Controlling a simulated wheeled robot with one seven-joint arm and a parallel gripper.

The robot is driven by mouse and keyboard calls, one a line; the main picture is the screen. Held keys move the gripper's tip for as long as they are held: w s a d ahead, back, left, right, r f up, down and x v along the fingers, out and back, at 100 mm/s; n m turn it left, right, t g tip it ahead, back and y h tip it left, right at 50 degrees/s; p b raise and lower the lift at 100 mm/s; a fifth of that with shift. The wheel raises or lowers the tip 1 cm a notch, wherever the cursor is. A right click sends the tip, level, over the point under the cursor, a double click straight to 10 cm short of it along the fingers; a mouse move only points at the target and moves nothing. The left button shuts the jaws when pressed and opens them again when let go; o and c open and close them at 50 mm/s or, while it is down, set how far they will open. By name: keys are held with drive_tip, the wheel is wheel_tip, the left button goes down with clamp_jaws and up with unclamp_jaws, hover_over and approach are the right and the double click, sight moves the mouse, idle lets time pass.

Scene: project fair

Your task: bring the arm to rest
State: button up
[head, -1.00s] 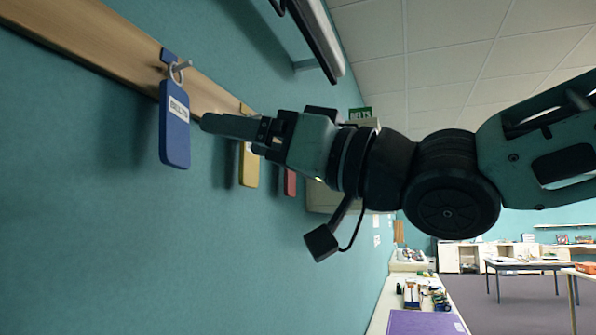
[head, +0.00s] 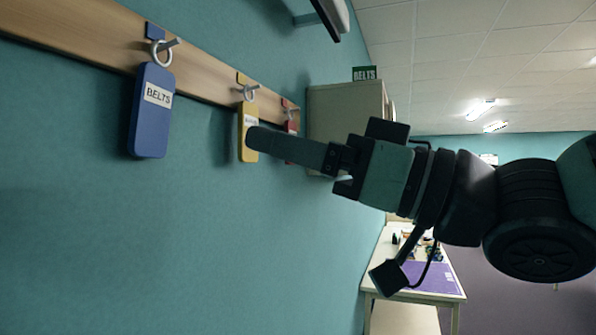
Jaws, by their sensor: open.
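My gripper (head: 262,143) is in the middle of the head view, reaching left from my arm. Its finger covers part of a yellow tag (head: 243,148) on the wall rail; I cannot tell whether they touch. Only one finger shows clearly, seen from the side. Nothing shows held in the gripper. A blue tag (head: 150,125) labelled BELTS hangs by a ring from a hook, left of the gripper and apart from it. A red tag (head: 291,124) hangs farther along, just above the finger and partly hidden.
The wooden rail (head: 75,35) runs along the teal wall (head: 60,200). A beige cabinet (head: 345,105) with a green BELTS sign (head: 365,73) stands beyond the tags. A table (head: 440,292) with a purple mat (head: 425,274) lies lower right. A dark-edged fixture (head: 328,20) juts out above.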

drive_tip(key=shift+f, duration=0.1)
drive_tip(key=w+d+f+m+h+b, duration=0.15)
drive_tip(key=f+h, duration=0.25)
drive_tip(key=f, duration=0.6)
drive_tip(key=w+d+f+m+h+b, duration=0.1)
drive_tip(key=d+f+m+h+b, duration=0.3)
drive_tip(key=f, duration=0.7)
drive_tip(key=w+f+m+h+b, duration=0.15)
drive_tip(key=f+h, duration=0.35)
drive_tip(key=f, duration=0.5)
drive_tip(key=s+d+f+g+h+b, duration=0.2)
drive_tip(key=s+d+f+g+h, duration=0.1)
drive_tip(key=s+f, duration=0.4)
drive_tip(key=s+d+f+n+g+h+b, duration=0.1)
drive_tip(key=s+d+f+g+h+b, duration=0.1)
drive_tip(key=s+d+f+g, duration=0.3)
drive_tip(key=s+f+h, duration=0.1)
drive_tip(key=s+f, duration=0.2)
drive_tip(key=f, duration=0.3)
drive_tip(key=shift+f+b, duration=0.15)
drive_tip(key=shift+b, duration=0.25)
